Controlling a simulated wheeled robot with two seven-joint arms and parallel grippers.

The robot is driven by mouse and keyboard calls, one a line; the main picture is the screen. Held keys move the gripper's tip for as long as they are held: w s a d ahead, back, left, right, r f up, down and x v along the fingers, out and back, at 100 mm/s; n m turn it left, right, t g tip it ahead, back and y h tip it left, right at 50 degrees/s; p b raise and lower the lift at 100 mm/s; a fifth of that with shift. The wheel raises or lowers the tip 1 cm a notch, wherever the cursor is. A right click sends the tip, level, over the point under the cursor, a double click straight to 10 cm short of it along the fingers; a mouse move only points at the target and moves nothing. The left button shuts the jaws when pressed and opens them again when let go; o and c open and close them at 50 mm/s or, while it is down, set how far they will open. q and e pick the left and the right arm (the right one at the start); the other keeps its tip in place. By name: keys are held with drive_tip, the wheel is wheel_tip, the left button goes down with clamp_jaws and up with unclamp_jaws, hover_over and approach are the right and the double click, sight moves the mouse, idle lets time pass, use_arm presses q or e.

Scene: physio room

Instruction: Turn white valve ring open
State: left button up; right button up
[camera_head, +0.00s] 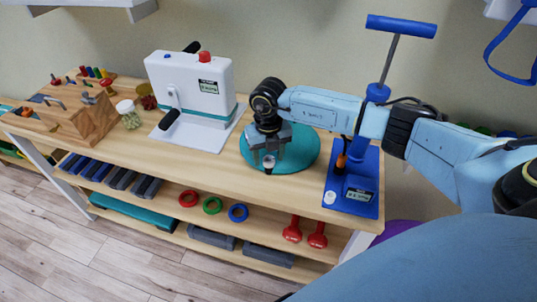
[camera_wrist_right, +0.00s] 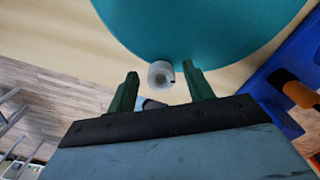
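The white valve ring (camera_wrist_right: 161,74) sits at the near edge of a round teal cushion (camera_wrist_right: 200,25) in the right wrist view. The cushion (camera_head: 305,150) lies flat on the wooden table in the head view, with the small white ring (camera_head: 268,159) at its front edge. My right gripper (camera_head: 268,157) points down over this edge. Its two fingers are open, one on each side of the ring; in the wrist view, the gripper (camera_wrist_right: 161,72) shows a gap between each finger and the ring. My left gripper is not in view.
A blue stand (camera_head: 350,190) with a T-handle (camera_head: 401,26) is right of the cushion, close under my right arm. A white crank device (camera_head: 190,85) stands left. A wooden block (camera_head: 85,120) and jars are further left. Weights and rings lie on the lower shelf (camera_head: 175,205).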

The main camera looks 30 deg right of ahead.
wheel_tip(320, 180, up, 13)
drive_tip(key=shift+r+p, duration=0.2)
drive_tip(key=shift+p, duration=0.15)
idle(0.4)
